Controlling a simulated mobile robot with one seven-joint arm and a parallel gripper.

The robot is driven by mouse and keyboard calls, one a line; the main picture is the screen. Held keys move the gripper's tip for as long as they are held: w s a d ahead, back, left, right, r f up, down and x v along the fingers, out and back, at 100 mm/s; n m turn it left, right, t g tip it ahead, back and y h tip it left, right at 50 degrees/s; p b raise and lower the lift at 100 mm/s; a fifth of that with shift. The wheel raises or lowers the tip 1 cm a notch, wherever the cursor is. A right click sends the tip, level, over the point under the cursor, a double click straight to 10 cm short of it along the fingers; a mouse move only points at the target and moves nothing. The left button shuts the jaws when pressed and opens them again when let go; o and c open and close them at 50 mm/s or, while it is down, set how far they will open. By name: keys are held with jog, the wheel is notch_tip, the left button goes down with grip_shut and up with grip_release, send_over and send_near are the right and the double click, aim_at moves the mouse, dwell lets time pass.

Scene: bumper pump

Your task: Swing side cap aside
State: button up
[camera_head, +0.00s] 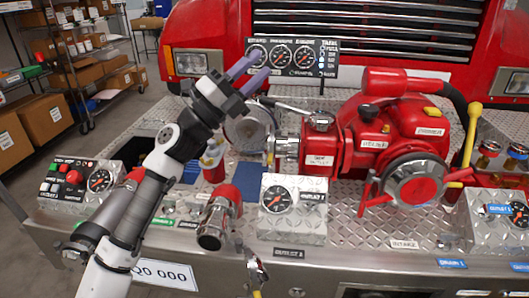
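The red pump (375,130) sits on the diamond-plate bumper deck. Its metal side outlet (285,149) points left. A round grey metal cap (247,132) stands just left of and behind this outlet. Whether it is seated on the outlet or hinged away from it I cannot tell. My gripper (257,68) has two purple fingers with a gap between them. It is open and empty. It appears above the cap, in front of the gauge panel, and its fingers point up and right. It does not visibly touch the cap.
A gauge panel (293,58) stands behind the pump. A gauge box (293,208), a red-and-metal nozzle (218,217) and a control box (77,179) sit along the front. A blue mat (247,176) lies below the cap. A yellow-knobbed lever (472,130) rises at right.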

jog(key=w+f+n+y, duration=0.2)
jog(key=w+f+y, duration=0.3)
jog(key=f, duration=0.8)
jog(key=w+a+f+y, duration=0.1)
jog(key=a+f, duration=0.1)
jog(key=f, duration=0.4)
jog(key=w+a+f+n+y, duration=0.1)
jog(key=a+f, duration=0.2)
jog(key=f, duration=0.3)
jog(key=w+a+f+g+y, duration=0.1)
jog(key=a+f+y, duration=0.1)
jog(key=f, duration=0.4)
jog(key=shift+w+a, duration=0.25)
jog(key=shift+a, duration=0.3)
jog(key=p+x, duration=0.4)
jog(key=x, duration=0.9)
jog(key=shift+w+d+f, duration=0.15)
jog(key=shift+w+d, duration=0.1)
grip_shut()
